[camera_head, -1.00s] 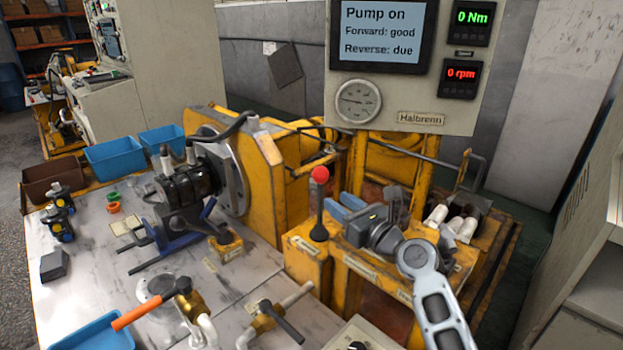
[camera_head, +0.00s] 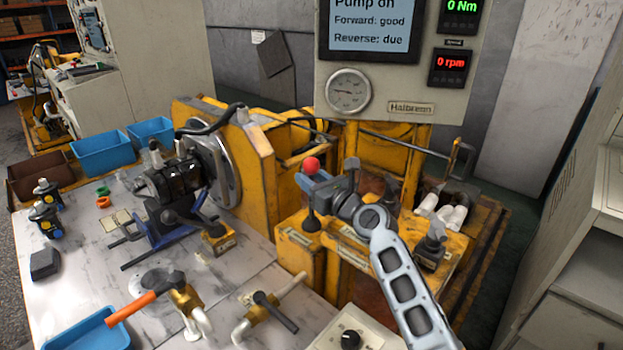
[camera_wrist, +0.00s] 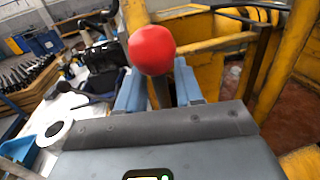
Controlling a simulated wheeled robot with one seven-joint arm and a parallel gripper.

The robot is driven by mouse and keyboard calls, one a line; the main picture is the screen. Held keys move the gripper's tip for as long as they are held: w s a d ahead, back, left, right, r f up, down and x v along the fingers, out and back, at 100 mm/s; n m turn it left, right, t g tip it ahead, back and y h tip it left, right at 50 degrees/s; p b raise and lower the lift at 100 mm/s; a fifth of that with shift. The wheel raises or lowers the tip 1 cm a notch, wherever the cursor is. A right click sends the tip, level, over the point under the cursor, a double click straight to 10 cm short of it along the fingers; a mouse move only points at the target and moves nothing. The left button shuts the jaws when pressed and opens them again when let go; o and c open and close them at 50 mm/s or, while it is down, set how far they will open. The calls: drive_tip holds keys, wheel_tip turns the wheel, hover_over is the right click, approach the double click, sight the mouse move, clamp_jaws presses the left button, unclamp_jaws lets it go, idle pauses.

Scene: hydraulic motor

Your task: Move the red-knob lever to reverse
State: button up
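The red-knob lever (camera_head: 311,164) stands upright on the yellow valve stand, its dark base (camera_head: 311,222) between small label plates. My gripper (camera_head: 311,185) is at the lever, just below the red knob. In the wrist view the red knob (camera_wrist: 152,50) fills the upper middle. My two blue fingers (camera_wrist: 159,90) stand one on each side of the dark shaft under it, apart from each other, with a gap still visible. The lower shaft is hidden behind my gripper. The screen (camera_head: 372,30) reads "Pump on", "Forward: good", "Reverse: due".
A second, dark lever (camera_head: 434,232) stands to the right on the yellow stand (camera_head: 290,262). An orange-handled valve (camera_head: 180,300) and a black-handled valve (camera_head: 272,310) are at the front. The readouts show 0 Nm and 0 rpm (camera_head: 450,67).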

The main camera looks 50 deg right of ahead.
clamp_jaws()
idle(0.4)
drive_tip(key=a+f+n+t+b, duration=0.1)
drive_tip(key=a+n+b, duration=0.2)
drive_tip(key=a+n, duration=0.2)
drive_tip(key=shift+a+f, duration=0.25)
drive_tip(key=shift+a, duration=0.25)
drive_tip(key=shift+s, duration=0.1)
unclamp_jaws()
